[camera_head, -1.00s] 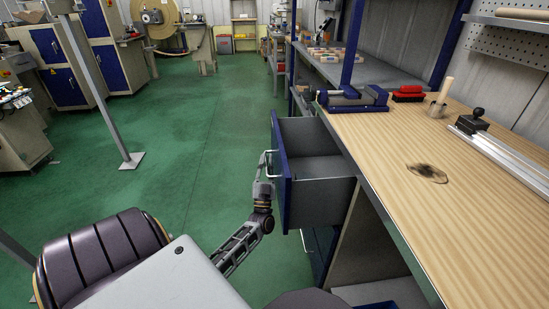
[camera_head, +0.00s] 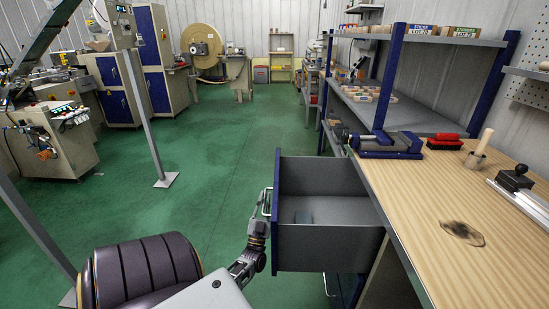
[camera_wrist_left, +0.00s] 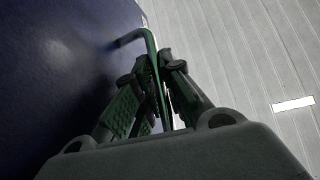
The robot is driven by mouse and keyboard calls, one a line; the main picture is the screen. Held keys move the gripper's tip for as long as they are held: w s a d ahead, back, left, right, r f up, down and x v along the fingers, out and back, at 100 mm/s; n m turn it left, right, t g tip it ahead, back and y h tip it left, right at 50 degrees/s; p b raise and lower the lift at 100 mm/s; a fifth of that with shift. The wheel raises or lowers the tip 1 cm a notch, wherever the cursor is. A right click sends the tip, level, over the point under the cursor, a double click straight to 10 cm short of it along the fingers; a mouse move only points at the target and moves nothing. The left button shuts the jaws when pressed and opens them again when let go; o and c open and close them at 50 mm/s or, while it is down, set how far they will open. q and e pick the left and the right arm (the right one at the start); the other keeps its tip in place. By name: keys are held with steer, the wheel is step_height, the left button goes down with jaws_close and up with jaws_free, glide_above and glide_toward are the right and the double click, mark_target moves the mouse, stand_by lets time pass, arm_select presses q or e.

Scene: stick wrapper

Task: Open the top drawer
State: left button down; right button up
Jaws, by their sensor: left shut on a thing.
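The top drawer (camera_head: 325,250) is pulled out from under the wooden workbench, and its grey inside shows. A small dark item lies on the drawer floor, too small to name. Its blue front (camera_head: 275,215) faces left and carries a metal handle (camera_head: 265,203). My left gripper (camera_head: 261,222) is at that handle. In the left wrist view the fingers (camera_wrist_left: 158,85) are closed around the handle bar (camera_wrist_left: 151,50), beside the blue drawer front (camera_wrist_left: 60,70). My right gripper is not in view.
A grey post (camera_head: 145,120) stands at the left. Green floor (camera_head: 225,150) is open left of the drawer.

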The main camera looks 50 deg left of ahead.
arm_select(q)
steer(key=shift+s+a+f, duration=0.15)
steer(key=shift+s+a, duration=0.3)
steer(key=shift+s, duration=0.15)
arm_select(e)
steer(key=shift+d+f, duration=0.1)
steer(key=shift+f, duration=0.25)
arm_select(q)
steer(key=c, duration=1.8)
jaws_free()
steer(key=shift+v, duration=5.95)
steer(key=shift+d, duration=0.1)
